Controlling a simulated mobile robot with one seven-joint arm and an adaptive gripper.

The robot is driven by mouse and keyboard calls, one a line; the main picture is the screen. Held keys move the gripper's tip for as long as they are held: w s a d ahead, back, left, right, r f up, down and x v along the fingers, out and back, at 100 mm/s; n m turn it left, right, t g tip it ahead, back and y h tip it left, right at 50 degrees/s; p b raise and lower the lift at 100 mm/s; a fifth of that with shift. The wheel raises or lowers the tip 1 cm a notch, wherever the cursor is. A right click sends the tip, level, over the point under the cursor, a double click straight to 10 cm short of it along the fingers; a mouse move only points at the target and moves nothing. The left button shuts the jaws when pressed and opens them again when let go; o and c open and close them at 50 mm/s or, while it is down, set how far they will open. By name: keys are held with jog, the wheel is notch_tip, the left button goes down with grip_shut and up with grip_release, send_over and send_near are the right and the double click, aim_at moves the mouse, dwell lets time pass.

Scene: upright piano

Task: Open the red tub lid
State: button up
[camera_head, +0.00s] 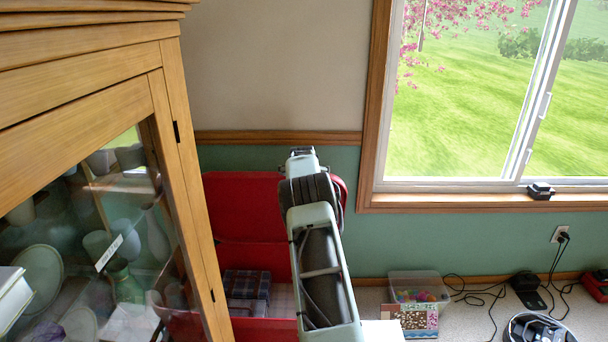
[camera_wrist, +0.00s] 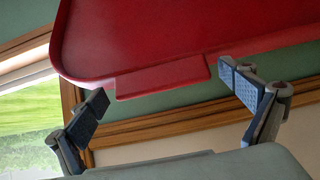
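The red tub lid (camera_head: 240,205) stands raised, upright or nearly so, against the green wall in the head view. The red tub (camera_head: 262,330) is below it, open, with folded plaid cloth (camera_head: 247,285) inside. In the wrist view the lid (camera_wrist: 190,40) fills the top, and its front tab (camera_wrist: 160,77) sticks out toward the space between my fingers. My gripper (camera_wrist: 165,88) is open, with one blue-padded finger on each side of the tab and no clear grip on it. In the head view my arm hides part of the lid and tub, and the fingers cannot be made out.
A wooden glass-fronted cabinet (camera_head: 168,90) stands close on the left. A clear bin of colourful items (camera_head: 418,285) sits on the floor right of the tub. Cables and a round dark device (camera_head: 540,328) lie farther right. A window (camera_head: 480,90) is at the upper right.

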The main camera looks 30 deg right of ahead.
jog(key=shift+a, duration=0.1)
jog(key=v, duration=1.2)
jog(key=shift+f, duration=0.1)
dwell(0.4)
